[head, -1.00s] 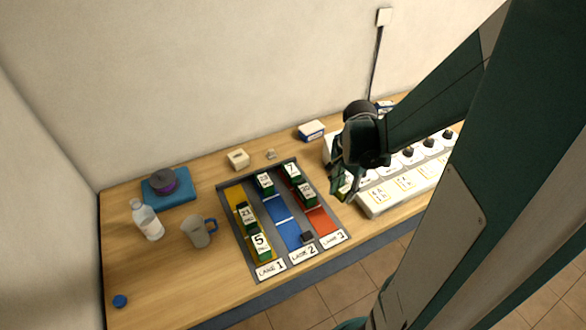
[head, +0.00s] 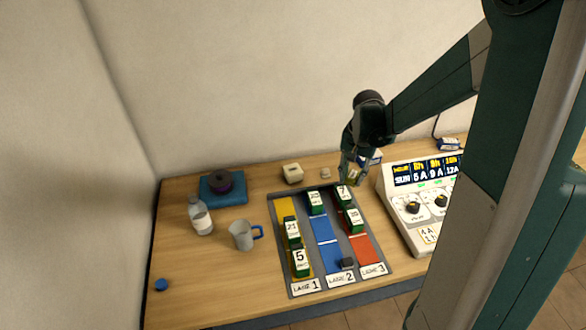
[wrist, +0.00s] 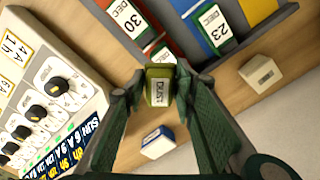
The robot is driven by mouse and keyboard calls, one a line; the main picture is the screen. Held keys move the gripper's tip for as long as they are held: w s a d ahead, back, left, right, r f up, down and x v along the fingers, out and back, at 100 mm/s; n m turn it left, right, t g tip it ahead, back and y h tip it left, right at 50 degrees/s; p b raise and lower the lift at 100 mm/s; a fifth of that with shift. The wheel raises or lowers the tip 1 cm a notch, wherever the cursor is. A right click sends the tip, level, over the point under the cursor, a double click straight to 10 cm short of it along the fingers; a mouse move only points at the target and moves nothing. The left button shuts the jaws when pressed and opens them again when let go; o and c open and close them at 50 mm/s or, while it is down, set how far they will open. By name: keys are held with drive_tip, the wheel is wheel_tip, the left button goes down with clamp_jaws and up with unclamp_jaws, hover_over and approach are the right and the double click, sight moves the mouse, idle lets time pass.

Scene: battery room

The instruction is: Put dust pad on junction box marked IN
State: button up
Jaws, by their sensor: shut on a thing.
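My gripper (wrist: 158,92) is shut on a small olive-green pad with a white label reading DUST, the dust pad (wrist: 159,86). In the head view my gripper (head: 352,178) holds it above the back of the table, just behind lane 3. A blue-and-white box (wrist: 157,141) is beyond the pad in the wrist view; in the head view my gripper partly hides it (head: 372,158). Another blue-and-white box (head: 448,144) sits behind the console near a dark cable. I cannot read an IN mark on either box.
A three-lane tray (head: 277,235) holds several dated green blocks. The console (head: 397,208) with knobs stands to the right. A cream box (head: 292,173) stands behind the tray. A mug (head: 241,236), bottle (head: 201,217) and blue book (head: 207,197) are at left.

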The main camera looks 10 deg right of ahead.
drive_tip(key=w+a+r+n+p, duration=0.1)
drive_tip(key=w+a+n, duration=0.3)
drive_tip(key=w+a, duration=0.45)
drive_tip(key=n+p, duration=0.1)
drive_tip(key=n, duration=0.3)
hover_over(293, 170)
drive_tip(key=shift+s+r, duration=0.15)
drive_tip(key=shift+r, duration=0.2)
drive_tip(key=shift+d+f, duration=0.1)
drive_tip(key=shift+f, duration=3)
drive_tip(key=shift+f, duration=1.9)
drive_tip(key=shift+f, duration=0.15)
